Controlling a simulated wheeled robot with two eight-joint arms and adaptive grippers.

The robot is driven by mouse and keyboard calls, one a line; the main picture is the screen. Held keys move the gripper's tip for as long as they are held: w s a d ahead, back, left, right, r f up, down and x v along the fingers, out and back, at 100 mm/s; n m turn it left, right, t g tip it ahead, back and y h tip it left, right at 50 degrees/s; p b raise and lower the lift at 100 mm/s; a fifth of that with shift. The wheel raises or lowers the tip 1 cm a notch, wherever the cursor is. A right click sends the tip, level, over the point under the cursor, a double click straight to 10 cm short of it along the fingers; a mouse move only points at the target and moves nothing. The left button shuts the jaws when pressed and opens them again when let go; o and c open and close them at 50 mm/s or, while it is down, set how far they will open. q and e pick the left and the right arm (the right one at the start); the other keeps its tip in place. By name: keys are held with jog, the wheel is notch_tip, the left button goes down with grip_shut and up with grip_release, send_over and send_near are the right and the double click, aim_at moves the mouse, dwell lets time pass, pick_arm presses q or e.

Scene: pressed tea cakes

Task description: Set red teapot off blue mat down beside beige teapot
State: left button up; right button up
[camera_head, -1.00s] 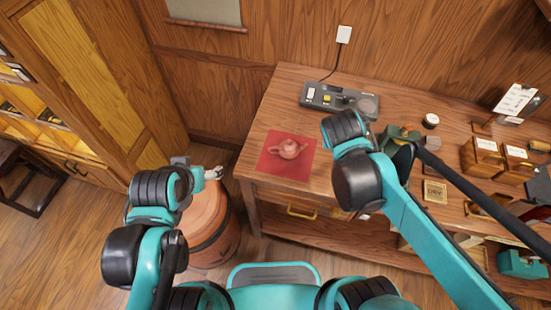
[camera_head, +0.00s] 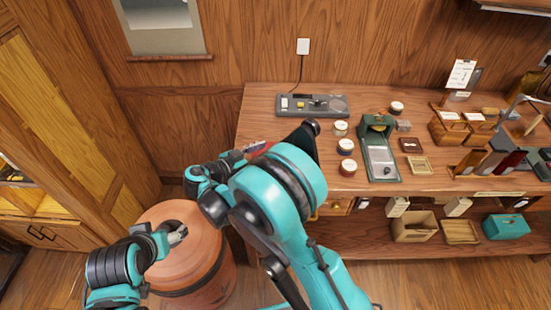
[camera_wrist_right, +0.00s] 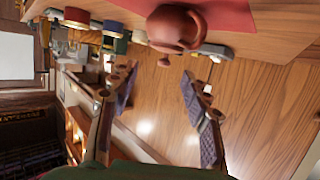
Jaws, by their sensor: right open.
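A reddish-brown teapot (camera_wrist_right: 176,28) sits on a red mat (camera_wrist_right: 228,14) at the top of the right wrist view. In the head view my right arm hides the teapot, and only a sliver of the red mat (camera_head: 256,149) shows. My right gripper (camera_wrist_right: 165,112) is open and empty, its two fingers apart, with the teapot beyond the fingertips. My left gripper (camera_head: 177,236) is over the round wooden barrel at lower left; its finger opening is too small to tell. I see no blue mat and no beige teapot.
The wooden table (camera_head: 262,98) holds a grey scale-like device (camera_head: 312,105), several round tins (camera_head: 346,146), a green press (camera_head: 381,160) and wooden boxes (camera_head: 450,128). The barrel (camera_head: 205,262) stands left of the table. A shelf below holds an open box (camera_head: 413,228).

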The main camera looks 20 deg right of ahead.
jog(key=b+x, duration=0.1)
jog(key=x, duration=0.2)
jog(key=b+x, duration=0.1)
jog(key=x, duration=0.2)
jog(key=shift+w, duration=0.35)
jog(key=c, duration=0.3)
grip_shut()
